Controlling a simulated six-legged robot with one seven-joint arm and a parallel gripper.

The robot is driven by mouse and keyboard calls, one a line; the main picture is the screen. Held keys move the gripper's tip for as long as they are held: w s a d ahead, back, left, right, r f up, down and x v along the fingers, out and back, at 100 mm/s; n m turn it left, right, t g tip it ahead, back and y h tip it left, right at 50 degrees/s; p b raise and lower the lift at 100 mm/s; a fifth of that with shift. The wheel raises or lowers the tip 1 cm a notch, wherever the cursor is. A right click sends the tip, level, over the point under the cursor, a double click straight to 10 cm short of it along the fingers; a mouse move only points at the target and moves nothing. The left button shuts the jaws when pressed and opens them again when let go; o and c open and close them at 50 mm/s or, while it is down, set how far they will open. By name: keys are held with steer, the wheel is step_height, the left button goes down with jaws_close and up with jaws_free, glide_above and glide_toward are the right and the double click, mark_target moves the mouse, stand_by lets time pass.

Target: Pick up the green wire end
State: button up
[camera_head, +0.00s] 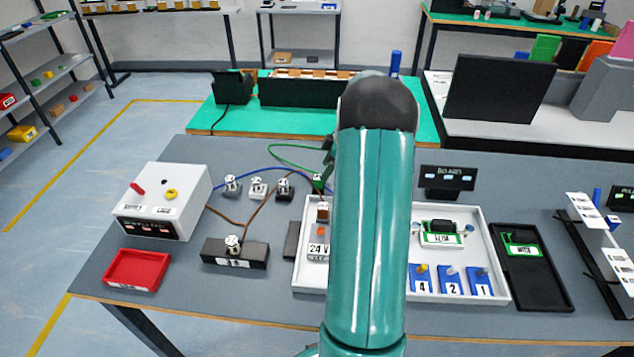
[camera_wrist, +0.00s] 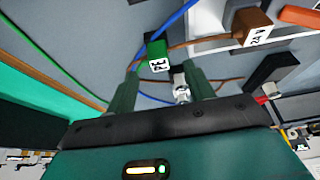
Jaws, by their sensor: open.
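The green wire end (camera_wrist: 157,54) is a small green block marked PE. In the wrist view it sits just past my gripper (camera_wrist: 161,74), roughly between the two fingertips. The fingers are apart with nothing held between them; a white-and-dark connector shows behind the right finger. In the head view the green wire end (camera_head: 318,181) lies at the upper left of the white tray, on the end of a green wire (camera_head: 285,147). My arm hides most of my gripper there. I cannot tell whether a finger touches the block.
A brown block marked 24 V (camera_wrist: 250,24) is close right in the wrist view, and a blue wire (camera_wrist: 176,20) passes near the green block. Several white-topped connectors and a red bin (camera_head: 136,270) are left.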

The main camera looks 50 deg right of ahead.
mark_target(319, 177)
steer(key=shift+x, duration=3.15)
steer(key=shift+w, duration=0.2)
steer(key=c, duration=1.1)
steer(key=shift+r, duration=0.1)
